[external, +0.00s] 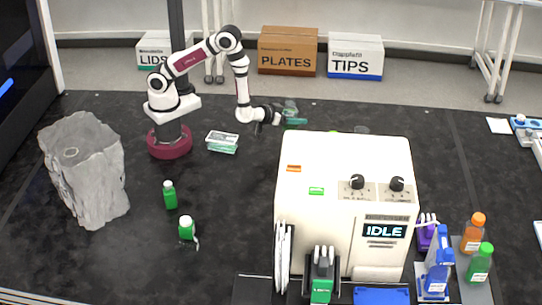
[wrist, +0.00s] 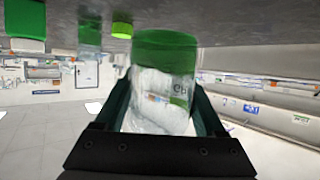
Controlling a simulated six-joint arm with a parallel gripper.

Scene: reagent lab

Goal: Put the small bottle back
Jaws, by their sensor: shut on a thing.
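My gripper (wrist: 160,125) is shut on a small clear bottle (wrist: 160,100) with a pale label and a green end. I cannot tell whether the green is a cap or contents. The bottle fills the middle of the wrist view between the dark green fingers. In the external view my gripper (external: 284,115) is behind the white machine, and the held bottle (external: 290,105) shows small and partly blurred. Two small green bottles with white caps, one (external: 170,196) behind the other (external: 187,230), stand on the black table at the left front.
The white machine (external: 340,160) reads IDLE and blocks the view behind it. A small box (external: 222,142) lies near my base. A grey rock-like block (external: 85,180) stands at left. An orange bottle (external: 473,235) and a green bottle (external: 480,265) are at right. The left-centre table has free room.

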